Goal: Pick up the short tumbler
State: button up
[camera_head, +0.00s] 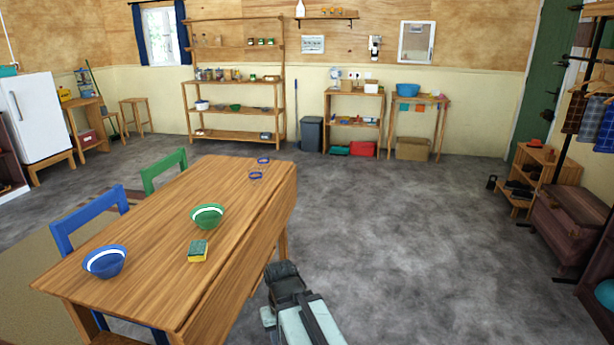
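Two small clear pieces with blue rims stand at the far right end of the wooden table (150,262). One blue-rimmed piece (264,160) is farther back and the other blue-rimmed piece (256,175) is nearer. They look like glasses, but they are too small to tell which is the short tumbler. My arm shows at the bottom middle, beside the table's right side and well short of both pieces. My gripper (284,280) seems to be at its dark end; its fingers cannot be made out.
A green bowl (207,216), a yellow-green sponge box (198,251) and a blue bowl (105,262) are on the table. A blue chair (88,214) and green chair (163,170) stand at its left. The grey floor (400,235) to the right is clear.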

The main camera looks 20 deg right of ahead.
aim_at(255, 173)
jog(key=z, duration=0.2)
jog(key=i, duration=1)
jog(key=u, duration=0.05)
